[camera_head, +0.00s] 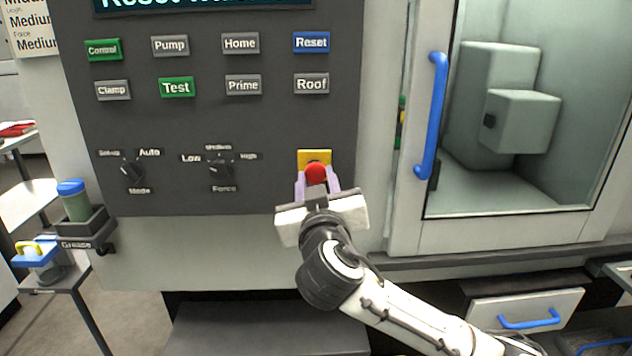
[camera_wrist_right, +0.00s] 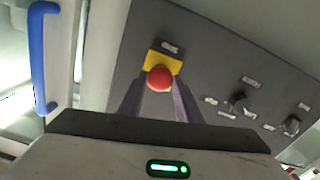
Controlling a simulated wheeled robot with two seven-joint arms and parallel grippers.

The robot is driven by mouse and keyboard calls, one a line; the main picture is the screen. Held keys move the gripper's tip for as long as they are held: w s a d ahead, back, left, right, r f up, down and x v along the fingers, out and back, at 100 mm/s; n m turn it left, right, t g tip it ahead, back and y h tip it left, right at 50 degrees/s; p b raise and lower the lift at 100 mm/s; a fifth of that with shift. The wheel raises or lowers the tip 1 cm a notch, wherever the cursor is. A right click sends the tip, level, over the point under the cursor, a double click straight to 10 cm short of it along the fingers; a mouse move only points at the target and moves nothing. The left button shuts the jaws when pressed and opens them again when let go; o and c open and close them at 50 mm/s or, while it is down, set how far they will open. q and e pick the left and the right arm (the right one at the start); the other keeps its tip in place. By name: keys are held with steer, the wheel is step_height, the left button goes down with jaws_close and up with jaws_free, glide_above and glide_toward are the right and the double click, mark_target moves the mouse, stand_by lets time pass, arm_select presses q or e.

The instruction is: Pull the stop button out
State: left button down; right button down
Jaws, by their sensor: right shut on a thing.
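The stop button (camera_head: 316,173) is a round red knob on a yellow plate (camera_head: 314,156), low on the right part of the dark control panel (camera_head: 255,130). My right gripper (camera_head: 318,184) is at the button, with a finger on each side of the red knob, and is shut on it. In the right wrist view the red knob (camera_wrist_right: 160,78) shows between the tips of the two purple-grey fingers, with the yellow plate (camera_wrist_right: 163,60) behind it. My left gripper is in neither view.
Labelled buttons and two rotary knobs (camera_head: 221,170) share the panel. To the right is a machine door with a blue handle (camera_head: 432,115). A green container with a blue lid (camera_head: 74,200) stands in a holder at the left. A drawer (camera_head: 528,312) is at lower right.

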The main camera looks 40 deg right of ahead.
steer(key=shift+f, duration=0.15)
steer(key=c, duration=1.3)
jaws_free()
steer(key=shift+s, duration=0.15)
steer(key=shift+o, duration=0.2)
steer(key=shift+a, duration=0.1)
steer(key=b+v, duration=0.1)
steer(key=v, duration=0.9)
steer(key=shift+s+b, duration=0.15)
steer(key=shift+b, duration=0.15)
